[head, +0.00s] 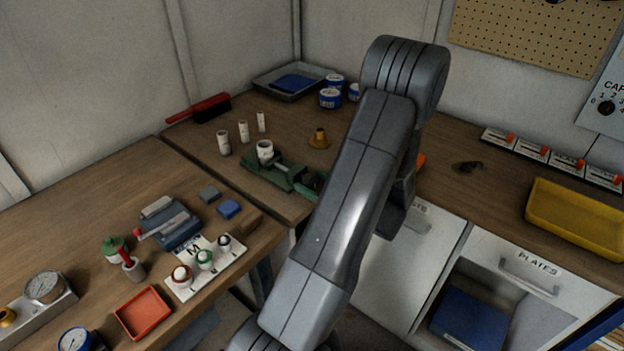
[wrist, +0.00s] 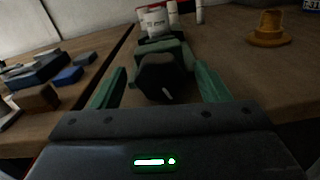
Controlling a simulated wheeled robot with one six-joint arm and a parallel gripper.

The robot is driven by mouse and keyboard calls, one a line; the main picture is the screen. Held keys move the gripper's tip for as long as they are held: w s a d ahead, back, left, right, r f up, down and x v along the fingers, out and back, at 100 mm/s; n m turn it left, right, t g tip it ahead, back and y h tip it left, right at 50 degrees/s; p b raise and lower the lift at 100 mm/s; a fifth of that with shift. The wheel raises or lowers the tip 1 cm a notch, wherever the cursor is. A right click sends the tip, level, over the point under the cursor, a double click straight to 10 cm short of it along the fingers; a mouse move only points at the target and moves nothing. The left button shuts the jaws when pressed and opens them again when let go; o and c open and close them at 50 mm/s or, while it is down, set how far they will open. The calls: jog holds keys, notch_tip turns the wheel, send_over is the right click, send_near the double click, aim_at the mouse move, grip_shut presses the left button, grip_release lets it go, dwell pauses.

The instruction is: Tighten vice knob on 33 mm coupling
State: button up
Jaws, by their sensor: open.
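The green vice (head: 262,174) sits on the back bench. The white coupling (head: 265,152) stands upright at its jaws. In the wrist view the vice (wrist: 170,46) points toward me, with the coupling (wrist: 153,20) behind it. The dark vice knob (wrist: 165,79), with a small pale mark, is at the near end. My gripper (wrist: 161,68) is open, with one green finger on each side of the knob in the picture and gaps on both sides. I cannot tell how deep the knob sits between them. In the head view my arm hides the knob.
Several white cylinders (head: 223,143) stand behind the vice. An amber cone-shaped piece (head: 319,139) stands to its right. Blue-labelled tins (head: 330,98) and a grey tray (head: 274,83) are at the back. A blue block (head: 229,209) lies on the left bench. A yellow tray (head: 570,222) is at right.

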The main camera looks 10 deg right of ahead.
jog(key=shift+w+a, duration=0.3)
jog(key=shift+w, duration=0.1)
jog(key=c, duration=1)
jog(key=shift+r+m+p, duration=0.1)
jog(key=shift+m+p, duration=0.3)
jog(key=shift+m, duration=0.5)
jog(key=o, duration=1)
jog(key=b+v, duration=0.2)
jog(key=v, duration=1.2)
